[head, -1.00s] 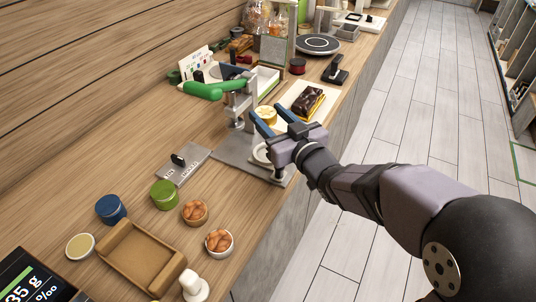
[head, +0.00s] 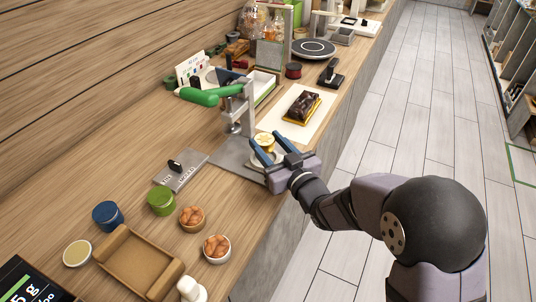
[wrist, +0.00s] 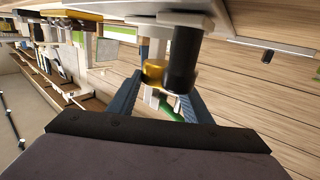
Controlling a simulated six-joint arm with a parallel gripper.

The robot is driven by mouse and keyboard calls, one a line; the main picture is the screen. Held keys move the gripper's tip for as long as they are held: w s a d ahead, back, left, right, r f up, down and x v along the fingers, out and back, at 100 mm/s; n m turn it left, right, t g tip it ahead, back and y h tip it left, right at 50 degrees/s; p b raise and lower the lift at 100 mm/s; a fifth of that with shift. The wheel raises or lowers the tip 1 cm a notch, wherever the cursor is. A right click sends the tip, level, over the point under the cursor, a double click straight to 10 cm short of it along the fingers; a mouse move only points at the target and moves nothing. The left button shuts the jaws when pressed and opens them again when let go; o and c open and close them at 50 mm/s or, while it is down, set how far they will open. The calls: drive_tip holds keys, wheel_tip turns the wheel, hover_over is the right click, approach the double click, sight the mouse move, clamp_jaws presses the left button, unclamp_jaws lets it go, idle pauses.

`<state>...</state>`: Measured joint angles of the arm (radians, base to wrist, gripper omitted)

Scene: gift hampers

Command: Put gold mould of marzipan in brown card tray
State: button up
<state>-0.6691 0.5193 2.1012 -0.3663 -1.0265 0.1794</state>
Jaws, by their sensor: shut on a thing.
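The gold mould of marzipan (head: 265,141), a small gold cup with a pale yellow top, sits between the fingers of my gripper (head: 262,148). My gripper is shut on it, beside the press column and above the press's grey base plate. In the wrist view the gold mould (wrist: 153,74) shows between the blue fingers, partly behind a dark cylinder. The brown card tray (head: 163,284) lies at the lower left of the head view, apart from my gripper. It is open and looks empty.
A press with a green handle (head: 205,96) stands close by my gripper. Blue (head: 107,214) and green (head: 161,201) tubs and two bowls of brown pieces (head: 216,247) stand near the tray. A chocolate cake (head: 303,106) lies on a white board behind.

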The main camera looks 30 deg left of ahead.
drive_tip(key=shift+f, duration=2.1)
drive_tip(key=o, duration=1.2)
drive_tip(key=shift+f, duration=0.15)
drive_tip(key=shift+s+d, duration=0.1)
drive_tip(key=shift+d, duration=0.1)
drive_tip(key=shift+o, duration=0.4)
drive_tip(key=shift+r+b+v, duration=0.15)
drive_tip(key=shift+b+v, duration=0.35)
drive_tip(key=shift+v, duration=1.2)
drive_tip(key=shift+r+b+v, duration=0.15)
drive_tip(key=shift+b+v, duration=0.3)
drive_tip(key=shift+v, duration=1.3)
